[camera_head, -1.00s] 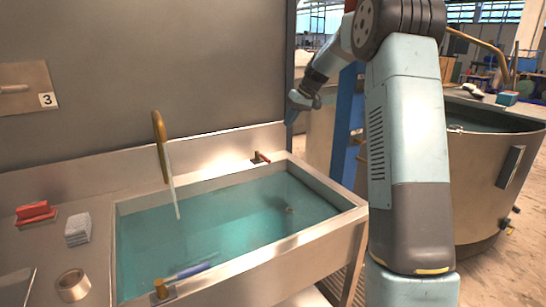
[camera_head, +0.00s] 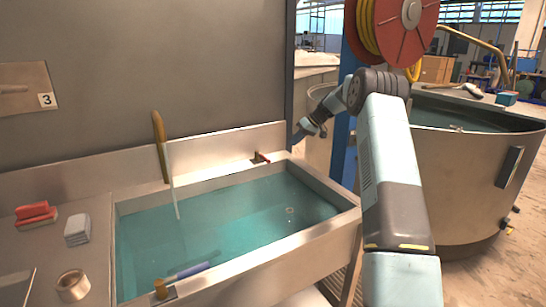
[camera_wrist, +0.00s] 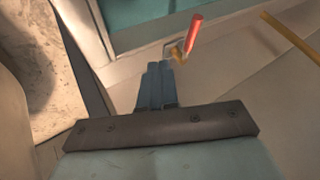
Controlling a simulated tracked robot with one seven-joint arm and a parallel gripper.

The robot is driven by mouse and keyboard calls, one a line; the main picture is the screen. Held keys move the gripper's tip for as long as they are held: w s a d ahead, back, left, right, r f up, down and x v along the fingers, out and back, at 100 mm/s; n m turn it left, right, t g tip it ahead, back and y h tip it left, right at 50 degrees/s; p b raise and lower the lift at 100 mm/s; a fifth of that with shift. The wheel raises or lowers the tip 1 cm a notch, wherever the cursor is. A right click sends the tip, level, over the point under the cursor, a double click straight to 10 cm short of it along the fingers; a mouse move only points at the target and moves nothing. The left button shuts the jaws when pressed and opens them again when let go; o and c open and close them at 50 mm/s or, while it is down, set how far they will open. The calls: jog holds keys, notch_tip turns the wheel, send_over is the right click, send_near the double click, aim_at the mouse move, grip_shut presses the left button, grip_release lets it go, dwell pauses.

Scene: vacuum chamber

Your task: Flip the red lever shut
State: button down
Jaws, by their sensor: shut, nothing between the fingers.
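The red lever (camera_head: 264,157) is small and sits on a brass fitting at the back right corner of the sink rim (camera_head: 240,165). In the wrist view the red lever (camera_wrist: 194,34) sticks up and tilts from its brass base (camera_wrist: 178,52), just beyond my fingertips. My gripper (camera_head: 296,137) is just right of the lever in the head view, near the sink's back right corner. In the wrist view my gripper (camera_wrist: 160,68) has its fingers together and empty, with a small visible gap to the lever.
The sink holds blue-green water (camera_head: 220,220) under a running curved tap (camera_head: 160,140). A grey wall panel (camera_head: 140,60) stands behind. A blue post (camera_head: 342,150) is close right of my gripper. A large metal tank (camera_head: 460,170) stands at the right.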

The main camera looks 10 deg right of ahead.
jog(key=w+a+f, duration=0.1)
jog(key=a+f, duration=0.6)
jog(key=a, duration=0.2)
jog(key=shift+a, duration=0.4)
jog(key=shift+d, duration=0.1)
dwell(0.4)
